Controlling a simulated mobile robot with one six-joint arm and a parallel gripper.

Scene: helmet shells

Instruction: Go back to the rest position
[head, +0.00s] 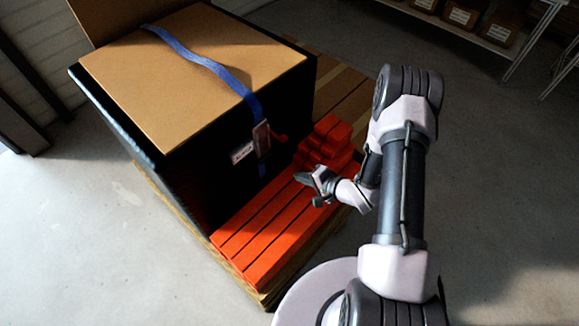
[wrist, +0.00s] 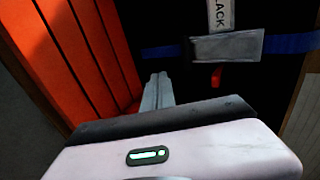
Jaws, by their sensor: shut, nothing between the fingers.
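My gripper (head: 312,183) hangs over the orange beams beside the black box, at the end of my bent arm. Its grey fingers are together and empty; they also show in the wrist view (wrist: 157,93). The black box (head: 190,178) has a brown cardboard top (head: 190,75) and a blue strap (head: 205,62) across it. A grey buckle (wrist: 228,47) with a red tab (wrist: 216,78) sits on the strap at the box's side, a little beyond the fingers. I see no contact between the fingers and the buckle or strap.
Orange beams (head: 265,222) lie on a wooden pallet (head: 268,294) along the box, with a stack of shorter orange blocks (head: 328,140) behind. A shelf with cartons (head: 460,16) stands at the back right. The grey floor on the right is clear.

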